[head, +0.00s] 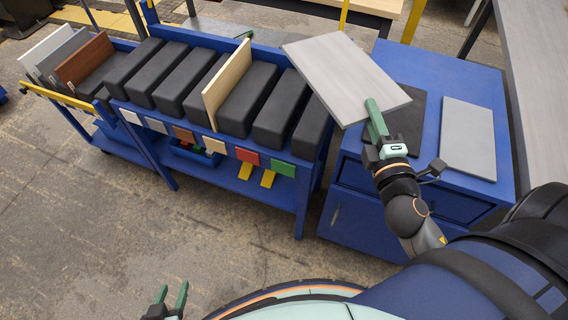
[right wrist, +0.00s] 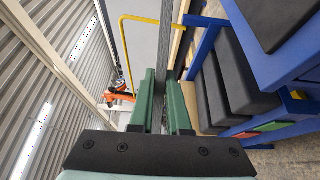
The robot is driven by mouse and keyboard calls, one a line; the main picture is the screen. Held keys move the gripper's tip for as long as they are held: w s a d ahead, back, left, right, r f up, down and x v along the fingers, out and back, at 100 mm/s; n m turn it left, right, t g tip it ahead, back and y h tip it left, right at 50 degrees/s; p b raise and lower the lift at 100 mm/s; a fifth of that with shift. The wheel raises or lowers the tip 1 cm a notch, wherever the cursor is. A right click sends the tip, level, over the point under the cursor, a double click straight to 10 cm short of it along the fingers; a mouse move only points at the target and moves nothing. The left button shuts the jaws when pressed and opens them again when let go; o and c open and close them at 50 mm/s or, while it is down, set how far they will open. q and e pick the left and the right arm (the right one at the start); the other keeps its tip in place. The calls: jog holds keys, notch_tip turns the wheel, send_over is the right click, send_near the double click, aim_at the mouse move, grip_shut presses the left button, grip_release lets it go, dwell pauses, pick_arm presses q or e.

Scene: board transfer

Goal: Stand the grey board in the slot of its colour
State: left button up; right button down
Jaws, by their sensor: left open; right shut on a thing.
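A flat grey board (head: 335,72) is held up and tilted above the right end of the blue rack (head: 309,190) and the blue cabinet. My right gripper (head: 374,118) is shut on its near right edge. In the right wrist view the board (right wrist: 166,45) shows edge-on between the fingers (right wrist: 161,95). The rack holds several black blocks with slots between them. Its front tags include a grey tag (head: 156,125), between a white tag (head: 131,117) and a brown tag (head: 184,134). My left gripper (head: 174,296) is open and empty, low over the floor.
A beige board (head: 227,84) stands in the rack. White, grey and brown boards (head: 84,61) stand in a cart at left. Another grey board (head: 468,137) lies on the blue cabinet (head: 436,84), beside a black pad (head: 407,130). Floor in front of the rack is clear.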

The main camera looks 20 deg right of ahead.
jog(key=s+a+r+p, duration=0.1)
jog(key=s+r+p, duration=0.4)
jog(key=r, duration=0.3)
jog(key=shift+a, duration=0.35)
